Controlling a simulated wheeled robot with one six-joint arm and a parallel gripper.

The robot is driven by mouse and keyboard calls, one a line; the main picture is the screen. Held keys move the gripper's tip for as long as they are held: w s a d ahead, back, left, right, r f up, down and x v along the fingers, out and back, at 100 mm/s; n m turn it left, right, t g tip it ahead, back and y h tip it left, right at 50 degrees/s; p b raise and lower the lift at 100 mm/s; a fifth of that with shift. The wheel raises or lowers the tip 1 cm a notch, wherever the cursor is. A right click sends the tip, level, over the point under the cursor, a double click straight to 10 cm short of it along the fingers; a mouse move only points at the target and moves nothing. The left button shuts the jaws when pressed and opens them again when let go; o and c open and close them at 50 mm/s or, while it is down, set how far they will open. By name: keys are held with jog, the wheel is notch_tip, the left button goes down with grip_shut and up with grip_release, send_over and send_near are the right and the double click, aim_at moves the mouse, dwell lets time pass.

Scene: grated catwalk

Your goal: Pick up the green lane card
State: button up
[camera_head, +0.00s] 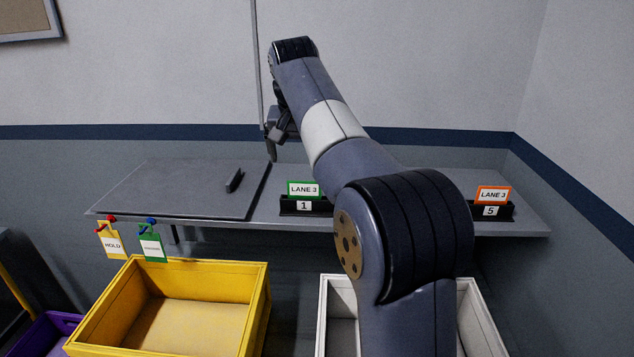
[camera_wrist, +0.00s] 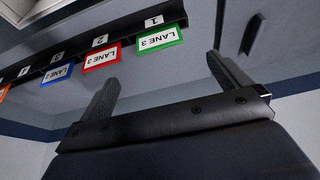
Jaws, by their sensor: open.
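The green lane card (camera_head: 303,188), printed LANE 3, stands in slot 1 of a black holder (camera_head: 304,208) on the grey shelf. In the wrist view, which is turned over, the green card (camera_wrist: 160,39) shows ahead of the fingers, between their tips in the picture. My gripper (camera_head: 272,150) is above the shelf, to the left of the green card in the head view. In the wrist view my gripper (camera_wrist: 162,68) is open, with nothing between its fingers, and apart from the card. My arm hides the middle of the holder in the head view.
A red card (camera_wrist: 102,57), a blue card (camera_wrist: 57,75) and an orange card (camera_head: 492,195) share the holder. A hatch panel (camera_head: 180,188) with a black handle (camera_head: 234,181) lies left. Tags hang at the front edge; a yellow bin (camera_head: 262,290) and white bin (camera_head: 325,300) stand below.

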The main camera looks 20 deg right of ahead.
aim_at(304, 181)
jog(key=x, duration=0.5)
jog(key=shift+f, duration=0.2)
jog(key=shift+p+x, duration=0.7)
jog(key=shift+x, duration=1.85)
jog(key=shift+s, duration=0.15)
jog(key=shift+c, duration=0.4)
jog(key=c, duration=1)
